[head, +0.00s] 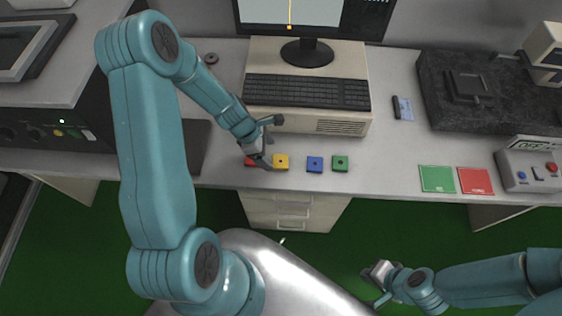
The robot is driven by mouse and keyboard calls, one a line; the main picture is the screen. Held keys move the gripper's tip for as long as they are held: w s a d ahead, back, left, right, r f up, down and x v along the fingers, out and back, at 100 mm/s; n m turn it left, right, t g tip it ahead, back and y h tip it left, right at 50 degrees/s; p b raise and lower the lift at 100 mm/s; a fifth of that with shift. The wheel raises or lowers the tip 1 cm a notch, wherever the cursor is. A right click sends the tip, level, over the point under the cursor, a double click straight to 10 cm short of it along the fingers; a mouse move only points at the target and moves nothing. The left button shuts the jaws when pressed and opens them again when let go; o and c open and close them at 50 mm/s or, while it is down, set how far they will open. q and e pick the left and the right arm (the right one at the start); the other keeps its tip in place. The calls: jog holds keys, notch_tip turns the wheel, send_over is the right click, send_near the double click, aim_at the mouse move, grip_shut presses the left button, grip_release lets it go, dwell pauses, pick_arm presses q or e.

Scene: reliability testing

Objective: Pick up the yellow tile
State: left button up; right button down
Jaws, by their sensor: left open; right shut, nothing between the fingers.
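The yellow tile (281,164) lies on the desk near its front edge, with a dark spot in its middle. To its left a red tile (249,162) is partly hidden by my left gripper (272,143). My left gripper is open and empty, above the desk at the red and yellow tiles. Whether a finger touches a tile I cannot tell. A blue tile (315,165) and a green tile (340,163) lie to the right of the yellow one. My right gripper (376,285) is shut and empty, low in front of the desk.
A computer case (345,124) with a keyboard (307,91) and a monitor (306,52) stands behind the tiles. Green (437,179) and red (475,181) pads lie to the right, beside a control box (529,164). A dark slab (440,110) sits behind them.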

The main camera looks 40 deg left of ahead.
aim_at(277, 161)
pick_arm(q)
jog(key=b+x, duration=0.1)
jog(key=x, duration=0.4)
jog(key=shift+w+f, duration=0.1)
jog(key=shift+w, duration=0.1)
jog(key=shift+s+d, duration=0.1)
jog(key=shift+s, duration=0.05)
jog(key=c, duration=1)
jog(key=shift+c, duration=0.7)
